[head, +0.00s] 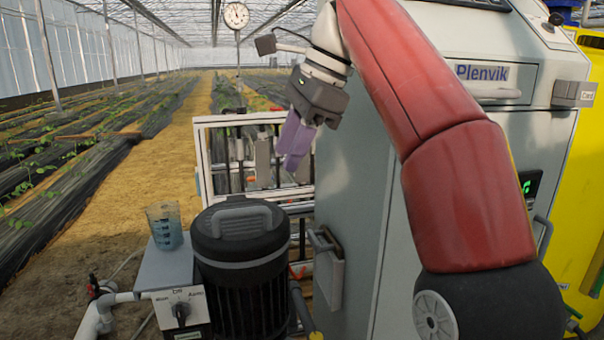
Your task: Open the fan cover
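A black ribbed motor (243,300) stands upright at the lower middle. Its round dark top cap (238,241), with a raised grip bar (242,222) across it, looks like the fan cover. The cap sits level on the motor, with a lighter band around its side. My gripper (292,158) has purple fingers and hangs in the air above and to the right of the cap, apart from it. The fingers overlap from this side, so the gap between them cannot be judged. Nothing held shows.
A selector switch (181,310) and a beaker of blue liquid (164,227) on a grey stand are left of the motor. A cabinet (352,200) with a grey side box (328,268) stands close on the right. A white frame (205,165) stands behind. Air above the cap is clear.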

